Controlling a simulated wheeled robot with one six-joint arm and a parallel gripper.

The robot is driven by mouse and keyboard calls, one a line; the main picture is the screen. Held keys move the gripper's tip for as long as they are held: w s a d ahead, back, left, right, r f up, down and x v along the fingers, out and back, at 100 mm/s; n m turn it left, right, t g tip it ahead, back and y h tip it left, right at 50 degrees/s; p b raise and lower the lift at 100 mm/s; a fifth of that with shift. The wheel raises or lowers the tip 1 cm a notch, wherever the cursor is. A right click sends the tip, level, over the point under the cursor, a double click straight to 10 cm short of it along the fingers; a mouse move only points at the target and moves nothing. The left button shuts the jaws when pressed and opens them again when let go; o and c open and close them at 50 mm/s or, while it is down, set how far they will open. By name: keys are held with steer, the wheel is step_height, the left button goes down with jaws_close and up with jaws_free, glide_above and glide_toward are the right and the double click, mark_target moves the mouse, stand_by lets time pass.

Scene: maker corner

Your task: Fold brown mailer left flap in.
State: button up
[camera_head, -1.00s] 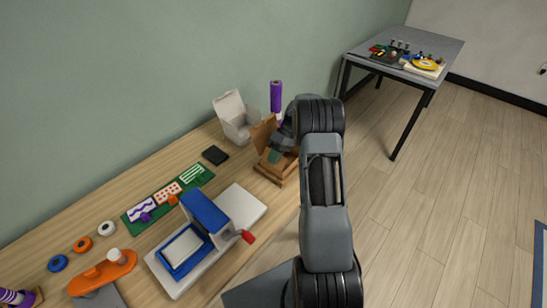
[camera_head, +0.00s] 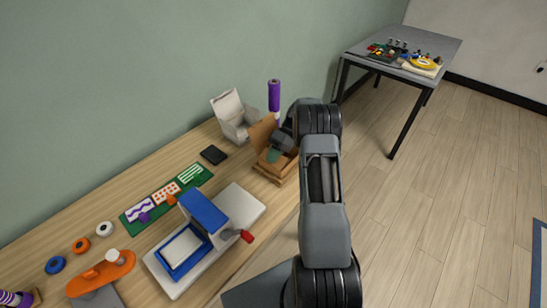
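The brown mailer (camera_head: 262,131) stands open at the far end of the wooden bench, its lid raised at the back left. Its front wall and lower edge show below my gripper. My gripper (camera_head: 276,152) is at the mailer, over its opening; my arm covers the right side. A small teal patch shows inside or at the fingertips; I cannot tell which. Whether the fingers touch a flap is too small to see. The left flap cannot be clearly made out.
A black square (camera_head: 213,155), a green board (camera_head: 150,207) and a blue-and-white press (camera_head: 204,212) lie nearer. A grey table (camera_head: 437,50) stands far off.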

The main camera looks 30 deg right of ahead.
steer(key=o, duration=0.3)
steer(key=shift+r, duration=0.6)
steer(key=s+a+r, duration=0.1)
steer(key=s+r, duration=0.3)
steer(key=s+a+r+b, duration=0.1)
steer(key=s+r, duration=0.3)
steer(key=s, duration=0.1)
steer(key=s+a+r+b, duration=0.1)
steer(key=s+r, duration=0.2)
steer(key=s, duration=0.1)
steer(key=shift+s+a+r, duration=0.15)
steer(key=shift+s+r, duration=0.2)
steer(key=shift+r, duration=0.05)
